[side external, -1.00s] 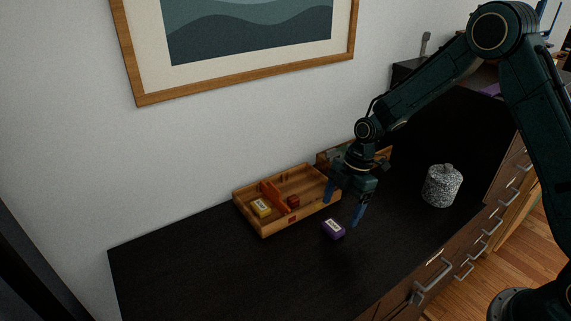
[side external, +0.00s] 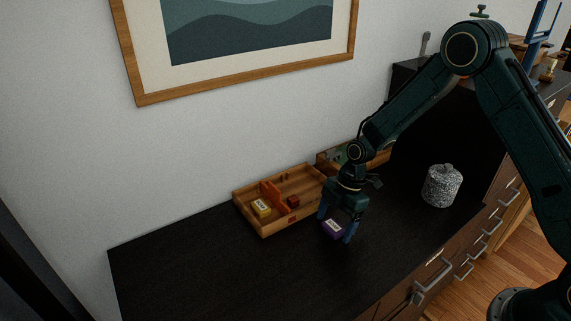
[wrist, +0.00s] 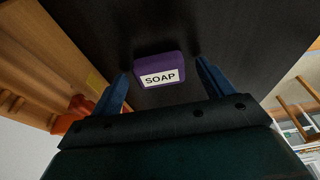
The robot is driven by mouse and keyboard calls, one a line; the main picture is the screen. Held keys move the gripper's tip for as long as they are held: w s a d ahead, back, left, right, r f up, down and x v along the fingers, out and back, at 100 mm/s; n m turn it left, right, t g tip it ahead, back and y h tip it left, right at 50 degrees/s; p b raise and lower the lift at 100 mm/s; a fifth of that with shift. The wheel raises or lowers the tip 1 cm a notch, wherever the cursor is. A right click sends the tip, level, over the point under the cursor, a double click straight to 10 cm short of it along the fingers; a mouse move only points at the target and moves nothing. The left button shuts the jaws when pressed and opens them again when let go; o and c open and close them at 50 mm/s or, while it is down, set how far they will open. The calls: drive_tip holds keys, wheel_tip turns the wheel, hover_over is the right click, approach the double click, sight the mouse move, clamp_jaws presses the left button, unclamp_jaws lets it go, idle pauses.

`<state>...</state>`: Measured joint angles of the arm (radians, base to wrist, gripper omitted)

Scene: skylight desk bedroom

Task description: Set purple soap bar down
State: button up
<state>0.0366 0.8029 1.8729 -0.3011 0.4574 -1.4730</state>
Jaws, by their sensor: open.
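The purple soap bar (side external: 333,229) lies on the dark desk top, in front of the wooden tray. It also shows in the wrist view (wrist: 159,68), with a white label reading SOAP facing the camera. My gripper (side external: 335,228) is low over the desk with its blue fingers apart, one on each side of the soap bar. In the wrist view the open fingers (wrist: 160,82) have the bar between and just beyond them, with a visible gap on each side. I cannot tell how close the fingertips are to the desk.
Another wooden tray (side external: 382,161) stands behind my gripper. A speckled lidded jar (side external: 442,187) stands to the right. The desk's left part is clear.

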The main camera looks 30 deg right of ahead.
sight(335, 225)
drive_tip(key=c, duration=1.2)
drive_tip(key=shift+o, duration=0.2)
drive_tip(key=shift+r, duration=0.15)
wheel_tip(335, 225, up, 20)
idle(0.4)
